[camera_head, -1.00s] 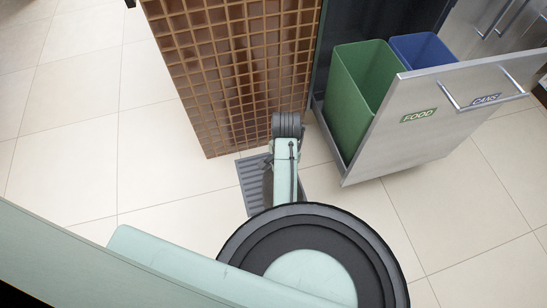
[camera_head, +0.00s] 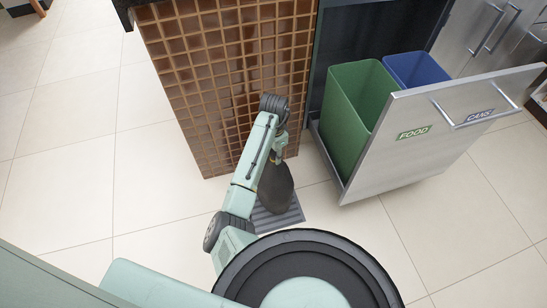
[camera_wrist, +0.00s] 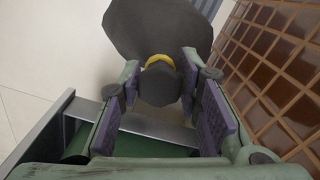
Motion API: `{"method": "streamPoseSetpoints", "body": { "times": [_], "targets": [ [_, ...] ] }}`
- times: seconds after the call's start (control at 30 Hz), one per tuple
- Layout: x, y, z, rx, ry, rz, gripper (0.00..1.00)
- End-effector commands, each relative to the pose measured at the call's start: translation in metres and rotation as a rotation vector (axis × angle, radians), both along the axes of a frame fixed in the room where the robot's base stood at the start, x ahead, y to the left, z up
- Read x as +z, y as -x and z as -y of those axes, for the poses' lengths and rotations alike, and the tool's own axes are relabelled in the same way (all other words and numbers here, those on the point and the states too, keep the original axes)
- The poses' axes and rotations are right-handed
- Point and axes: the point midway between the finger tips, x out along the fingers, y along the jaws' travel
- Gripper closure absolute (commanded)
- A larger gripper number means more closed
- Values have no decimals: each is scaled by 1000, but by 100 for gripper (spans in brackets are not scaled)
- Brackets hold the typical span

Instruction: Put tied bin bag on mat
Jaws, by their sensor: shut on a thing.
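The tied bin bag (camera_head: 276,187) is dark grey, with a yellow tie near its neck. It hangs upright below my gripper (camera_head: 280,150), over or on the grey ribbed mat (camera_head: 289,217); I cannot tell if its base touches. In the wrist view the bag (camera_wrist: 160,32) fills the top middle, and my gripper (camera_wrist: 160,98) is shut on its neck between two purple-padded fingers. A corner of the mat (camera_wrist: 207,7) shows beyond the bag. My arm and the bag hide part of the mat in the head view.
A brown tiled panel (camera_head: 215,75) stands close behind the mat. To the right, a pulled-out drawer (camera_head: 420,140) labelled FOOD and CANS holds a green bin (camera_head: 352,110) and a blue bin (camera_head: 418,68). Pale floor tiles (camera_head: 70,180) to the left are clear.

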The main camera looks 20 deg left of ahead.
Motion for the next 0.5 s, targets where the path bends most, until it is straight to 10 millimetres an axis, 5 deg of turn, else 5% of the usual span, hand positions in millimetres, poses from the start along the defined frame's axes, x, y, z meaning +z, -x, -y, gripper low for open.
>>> {"method": "streamPoseSetpoints", "body": {
  "times": [0.5],
  "targets": [
    [-31, -6, -4, 1, -2, 1, 100]
  ]
}}
